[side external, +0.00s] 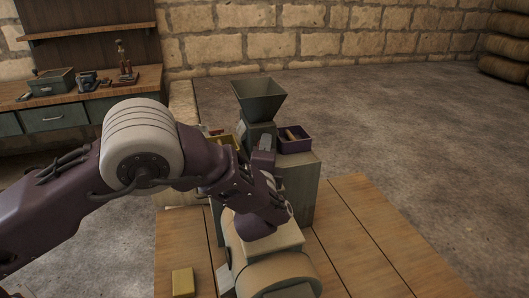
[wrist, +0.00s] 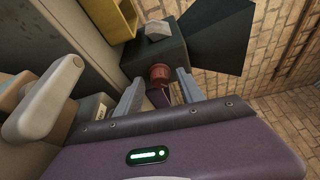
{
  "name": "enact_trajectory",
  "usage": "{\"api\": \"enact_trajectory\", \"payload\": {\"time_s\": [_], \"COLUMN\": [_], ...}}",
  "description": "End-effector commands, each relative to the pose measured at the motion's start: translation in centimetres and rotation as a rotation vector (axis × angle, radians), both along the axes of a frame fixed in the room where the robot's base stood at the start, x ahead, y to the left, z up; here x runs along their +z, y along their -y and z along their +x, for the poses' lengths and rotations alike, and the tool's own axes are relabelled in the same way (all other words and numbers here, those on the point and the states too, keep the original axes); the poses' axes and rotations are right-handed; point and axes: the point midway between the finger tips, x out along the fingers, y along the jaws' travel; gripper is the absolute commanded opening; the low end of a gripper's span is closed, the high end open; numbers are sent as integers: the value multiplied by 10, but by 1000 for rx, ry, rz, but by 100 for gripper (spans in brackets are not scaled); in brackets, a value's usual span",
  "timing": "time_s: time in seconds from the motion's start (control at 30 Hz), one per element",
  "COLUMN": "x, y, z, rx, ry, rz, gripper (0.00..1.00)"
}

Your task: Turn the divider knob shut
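The divider shows in the wrist view as a dark box (wrist: 155,52) with a reddish-brown round knob (wrist: 160,73) on its near face. My gripper (wrist: 160,79) is open, with one grey finger on each side of the knob. The fingers look apart from it; contact is not clear. In the side view my gripper (side external: 264,152) is at the divider box (side external: 262,131), below the dark hopper (side external: 260,97). The knob is hidden there behind my arm. A yellow bin (side external: 221,139) is left of the divider and a purple bin (side external: 294,146) is right of it.
The divider and bins are on a grey-green cabinet (side external: 303,190) on a plank platform (side external: 365,235). A yellow block (side external: 183,281) lies near the front. In the wrist view, a cream lever (wrist: 45,92) is at left.

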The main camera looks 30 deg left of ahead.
Motion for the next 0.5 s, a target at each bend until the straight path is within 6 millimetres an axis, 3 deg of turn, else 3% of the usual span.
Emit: {"api": "enact_trajectory", "payload": {"time_s": [0.5], "x": [2], "y": [0], "z": [1], "rx": [1], "ry": [-65], "rz": [65], "gripper": [46]}}
